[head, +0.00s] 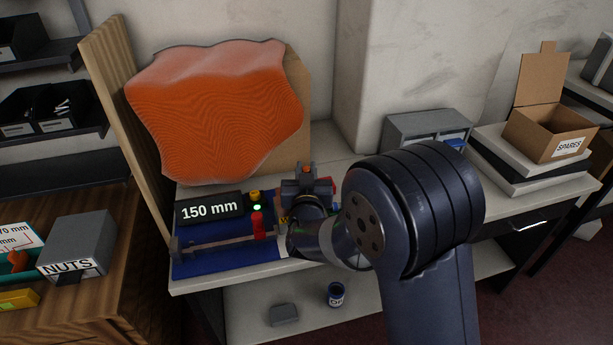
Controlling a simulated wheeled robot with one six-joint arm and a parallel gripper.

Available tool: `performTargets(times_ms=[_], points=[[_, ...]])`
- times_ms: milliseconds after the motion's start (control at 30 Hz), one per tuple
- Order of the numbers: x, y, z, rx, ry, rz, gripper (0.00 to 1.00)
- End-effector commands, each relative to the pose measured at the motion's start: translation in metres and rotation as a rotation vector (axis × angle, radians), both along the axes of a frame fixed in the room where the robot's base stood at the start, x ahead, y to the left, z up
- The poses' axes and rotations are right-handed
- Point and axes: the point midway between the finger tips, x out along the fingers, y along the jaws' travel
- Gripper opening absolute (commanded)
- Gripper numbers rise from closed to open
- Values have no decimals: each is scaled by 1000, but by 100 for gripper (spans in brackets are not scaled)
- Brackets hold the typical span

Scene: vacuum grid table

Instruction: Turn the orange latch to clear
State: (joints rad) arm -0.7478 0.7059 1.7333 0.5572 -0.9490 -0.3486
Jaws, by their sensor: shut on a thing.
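My gripper (305,196) is at the right end of the blue fixture (217,262), by a small grey block. A bit of the orange latch (306,169) shows just beyond my gripper, at the top of this block. My gripper is shut on the latch, but its fingertips are mostly hidden behind my wrist. The latch's angle cannot be made out. A red part (259,226) stands left of my gripper, below a small green light (256,208) and a yellow part (254,195). A black sign (209,210) reads "150 mm".
A large wavy orange sheet (215,110) stands behind the fixture. A grey NUTS box (78,246) is on the wooden bench at left. A SPARES carton (548,133) and a grey bin (425,126) are at right. A blue can (336,294) stands on the lower shelf.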

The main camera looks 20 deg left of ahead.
Motion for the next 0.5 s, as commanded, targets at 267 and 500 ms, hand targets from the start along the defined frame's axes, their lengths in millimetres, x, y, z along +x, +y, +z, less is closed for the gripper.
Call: performTargets(times_ms=[267, 500], points=[[0, 0, 1, 0, -1, 1, 21], [0, 0, 1, 0, 0, 1, 38]])
